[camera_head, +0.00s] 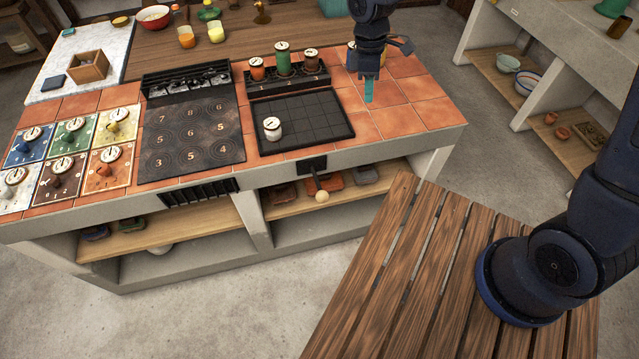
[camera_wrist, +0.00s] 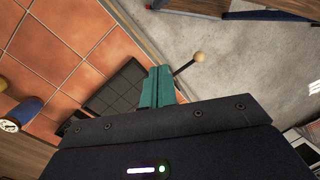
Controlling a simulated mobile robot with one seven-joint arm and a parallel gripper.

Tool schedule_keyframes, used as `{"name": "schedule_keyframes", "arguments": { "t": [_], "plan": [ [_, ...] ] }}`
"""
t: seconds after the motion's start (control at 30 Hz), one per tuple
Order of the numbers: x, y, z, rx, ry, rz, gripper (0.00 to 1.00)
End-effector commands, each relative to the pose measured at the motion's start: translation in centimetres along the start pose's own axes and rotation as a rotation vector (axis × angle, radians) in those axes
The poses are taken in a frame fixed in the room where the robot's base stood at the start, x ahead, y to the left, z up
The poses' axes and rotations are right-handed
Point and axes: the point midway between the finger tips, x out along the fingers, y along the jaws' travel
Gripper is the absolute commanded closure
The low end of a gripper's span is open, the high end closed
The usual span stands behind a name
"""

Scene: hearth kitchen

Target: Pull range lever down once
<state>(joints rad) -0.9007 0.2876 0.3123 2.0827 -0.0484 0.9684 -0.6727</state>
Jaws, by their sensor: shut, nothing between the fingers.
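The range lever (camera_head: 321,192) is a thin dark rod with a pale round knob, sticking out from a black plate on the counter's front face. It also shows in the wrist view (camera_wrist: 199,58), its knob just right of the fingertips in the picture. My gripper (camera_head: 369,90) points down over the terracotta tiles, right of the black grid tray and apart from the lever. In the wrist view its teal fingers (camera_wrist: 158,87) are together with nothing between them. The gap between fingertips and lever is hard to judge there.
The black grid tray (camera_head: 318,112) holds a white canister (camera_head: 272,128). A rack (camera_head: 288,78) of several canisters stands behind it. The numbered dark cooktop (camera_head: 190,133) and several dial tiles (camera_head: 73,135) lie to the left. Slatted wood (camera_head: 400,270) fills the front right.

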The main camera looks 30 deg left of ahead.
Motion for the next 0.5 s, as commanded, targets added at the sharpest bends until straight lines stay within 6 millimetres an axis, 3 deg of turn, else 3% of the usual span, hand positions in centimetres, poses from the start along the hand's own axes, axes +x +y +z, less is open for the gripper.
{"name": "schedule_keyframes", "arguments": {
  "t": [0.03, 0.2, 0.5],
  "plan": [
    [1.0, -0.8, -1.7, -0.048, -0.010, -0.014, 1.00],
    [4.2, -3.6, -6.6, -0.203, -0.039, -0.056, 1.00],
    [8.7, -8.3, -12.5, -0.404, -0.075, -0.115, 1.00]
  ]
}}
